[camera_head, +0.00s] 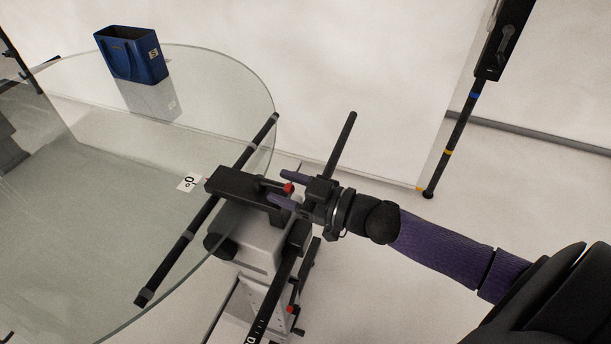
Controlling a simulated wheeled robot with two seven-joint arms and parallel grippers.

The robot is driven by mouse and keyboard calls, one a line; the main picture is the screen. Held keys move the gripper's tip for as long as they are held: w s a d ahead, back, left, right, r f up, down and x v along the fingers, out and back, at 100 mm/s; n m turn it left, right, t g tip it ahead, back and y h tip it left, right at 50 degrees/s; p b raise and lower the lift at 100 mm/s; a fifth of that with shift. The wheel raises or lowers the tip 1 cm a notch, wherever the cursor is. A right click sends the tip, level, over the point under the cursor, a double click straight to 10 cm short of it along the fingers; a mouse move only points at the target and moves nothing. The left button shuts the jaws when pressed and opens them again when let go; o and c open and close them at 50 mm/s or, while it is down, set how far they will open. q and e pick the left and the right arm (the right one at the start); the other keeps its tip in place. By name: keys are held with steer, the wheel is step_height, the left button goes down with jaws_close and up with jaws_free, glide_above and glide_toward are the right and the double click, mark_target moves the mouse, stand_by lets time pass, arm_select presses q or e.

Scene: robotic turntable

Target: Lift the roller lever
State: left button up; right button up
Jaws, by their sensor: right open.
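The roller (180,246), a long black bar with grey ends, lies diagonally at the edge of the glass turntable (130,160). Its black housing (235,186) sits at the bar's middle on a grey stand (250,243). The roller lever (289,188) shows as a small red tip at the right end of the housing. My right gripper (277,187) is open, with its two purple fingers pointing left on either side of the lever. Contact with the lever cannot be told. My left gripper is not in view.
A blue bag (132,57) stands on the far part of the glass. A small white marker card (188,182) is near the roller. A black pole (458,125) with a control box stands at the upper right. The floor between it and the stand is clear.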

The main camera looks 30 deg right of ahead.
steer(key=p+v, duration=0.1)
steer(key=v, duration=0.6)
steer(key=shift+s+d, duration=0.2)
steer(key=shift+s, duration=0.05)
steer(key=s+d+f+m+g+h+b, duration=0.1)
steer(key=s+d+f+m+g+h, duration=0.15)
steer(key=f, duration=0.65)
steer(key=s+d+f+m+g+h, duration=0.15)
steer(key=s+f+h, duration=0.25)
steer(key=f, duration=0.5)
steer(key=s+d+f+m+g+h+b, duration=0.1)
steer(key=s+d+f+m+h, duration=0.2)
steer(key=f, duration=0.6)
steer(key=s+a+f+g, duration=0.4)
steer(key=s+a+f, duration=0.1)
steer(key=s, duration=0.5)
steer(key=s+a+f+g, duration=0.5)
steer(key=s+f, duration=0.3)
steer(key=s, duration=0.2)
steer(key=shift+a+f+h+b, duration=0.2)
steer(key=shift+a+h+b, duration=0.2)
steer(key=shift+a, duration=0.2)
